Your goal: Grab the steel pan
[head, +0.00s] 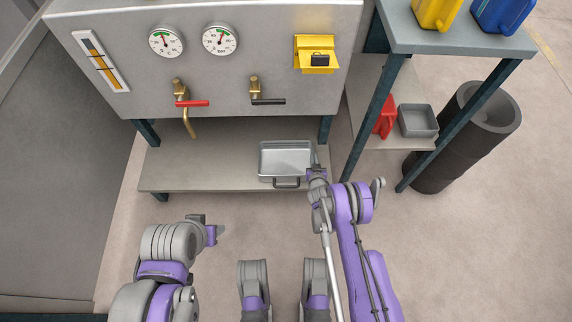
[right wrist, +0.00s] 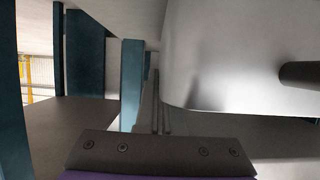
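The steel pan (head: 286,158) is a shallow, empty rectangular metal tray with a dark handle on its near side. It sits on the low shelf under the grey panel. My right gripper (head: 315,163) is right beside the pan's right end; I cannot tell whether it touches. In the right wrist view, the pan's rounded wall (right wrist: 225,60) fills the upper right, with a dark handle stub at the right edge. The right fingers are too narrow and dark to read. My left gripper (head: 217,231) is at the lower left, away from the pan; its fingers are unclear.
The low shelf (head: 200,165) is bare left of the pan. The panel (head: 130,85) with gauges and valves overhangs it. Dark legs of the side table (head: 455,42) stand to the right. That table's lower shelf holds a red container (head: 384,118) and a grey bin (head: 418,120).

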